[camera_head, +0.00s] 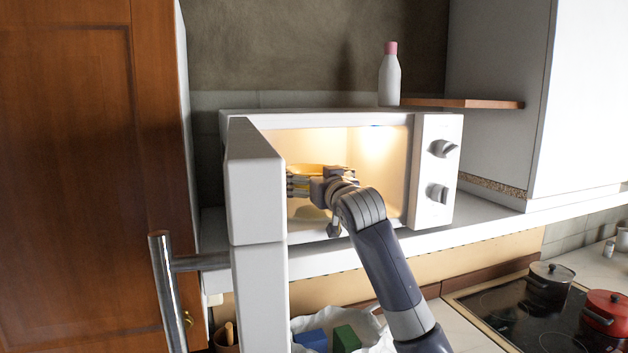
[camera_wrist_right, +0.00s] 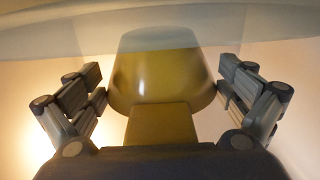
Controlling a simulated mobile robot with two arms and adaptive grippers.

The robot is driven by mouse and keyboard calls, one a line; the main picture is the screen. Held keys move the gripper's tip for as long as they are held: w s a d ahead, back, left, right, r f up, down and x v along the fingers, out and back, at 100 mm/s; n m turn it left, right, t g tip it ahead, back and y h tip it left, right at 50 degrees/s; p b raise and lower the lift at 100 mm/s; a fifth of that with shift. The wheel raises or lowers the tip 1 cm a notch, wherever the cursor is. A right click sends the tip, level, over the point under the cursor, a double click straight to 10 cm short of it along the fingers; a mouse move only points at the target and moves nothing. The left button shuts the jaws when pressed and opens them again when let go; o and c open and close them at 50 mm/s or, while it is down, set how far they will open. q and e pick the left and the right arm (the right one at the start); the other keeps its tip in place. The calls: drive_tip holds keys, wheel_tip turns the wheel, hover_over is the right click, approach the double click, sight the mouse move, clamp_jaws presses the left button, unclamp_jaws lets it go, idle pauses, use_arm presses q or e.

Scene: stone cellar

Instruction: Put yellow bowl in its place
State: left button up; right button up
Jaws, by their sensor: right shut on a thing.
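The yellow bowl (camera_head: 313,168) is inside the lit white microwave (camera_head: 330,119), partly hidden by my right gripper. My right gripper (camera_head: 297,184) reaches through the microwave's open front and is shut on the bowl. In the right wrist view the bowl (camera_wrist_right: 155,85) is between the two fingers of the gripper (camera_wrist_right: 163,80), with a pale, curved, see-through surface (camera_wrist_right: 60,38) across the top of the picture. I cannot tell whether the bowl touches the microwave floor. My left gripper is not in view.
A white bottle (camera_head: 390,80) with a pink cap stands near a small wooden shelf (camera_head: 465,103). Below are a white bag (camera_head: 375,335), a cooktop (camera_head: 530,325) and a red pot (camera_head: 607,310).

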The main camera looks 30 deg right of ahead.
drive_tip(key=shift+f+p, duration=0.4)
drive_tip(key=shift+f, duration=0.25)
drive_tip(key=shift+s+f, duration=0.1)
drive_tip(key=shift+f, duration=0.1)
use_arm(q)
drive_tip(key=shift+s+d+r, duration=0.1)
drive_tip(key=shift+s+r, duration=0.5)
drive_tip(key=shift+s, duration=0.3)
use_arm(e)
drive_tip(key=shift+f, duration=0.15)
drive_tip(key=o, duration=1)
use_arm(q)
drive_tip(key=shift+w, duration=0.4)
